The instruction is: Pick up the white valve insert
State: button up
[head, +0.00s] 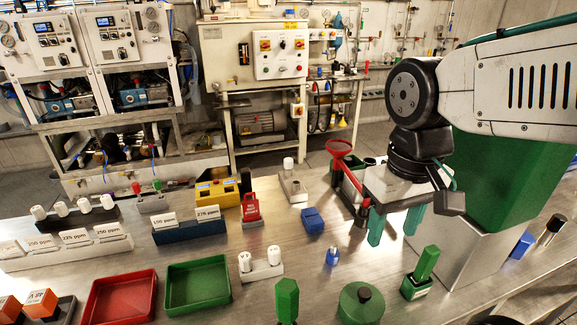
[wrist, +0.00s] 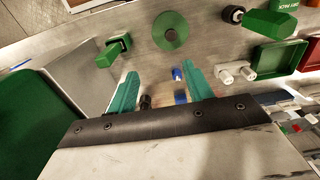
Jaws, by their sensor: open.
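My gripper (head: 394,228) is open and empty above the right part of the steel table, its teal fingers pointing down. It also shows in the wrist view (wrist: 160,78). Several small white cylinders could be the white valve insert; I cannot tell which. Two, a left one (head: 245,262) and a right one (head: 274,255), stand upright in a white block at the table's middle, left of my gripper. They also show in the wrist view as a pair (wrist: 226,76). Another white cylinder (head: 288,166) stands on a pale holder farther back. Several more (head: 61,208) stand in a black rack at far left.
A small blue-tipped piece (head: 333,257) and a green round disc (head: 362,302) lie near the gripper. A green upright block (head: 424,265) stands in front. Red (head: 122,272) and green (head: 197,258) trays lie left.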

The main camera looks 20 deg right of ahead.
jog(key=w+g, duration=0.2)
jog(key=w, duration=1.5)
jog(key=t, duration=0.2)
send_over(288, 159)
notch_tip(288, 159, down, 6)
jog(key=shift+w+r, duration=0.1)
jog(key=shift+r, duration=0.1)
jog(key=shift+w+r, duration=0.15)
jog(key=shift+r, duration=0.15)
jog(key=f, duration=0.7)
jog(key=shift+s+d+f, duration=0.1)
jog(key=shift+s+f, duration=0.15)
jog(key=shift+f, duration=0.1)
jog(key=c, duration=1)
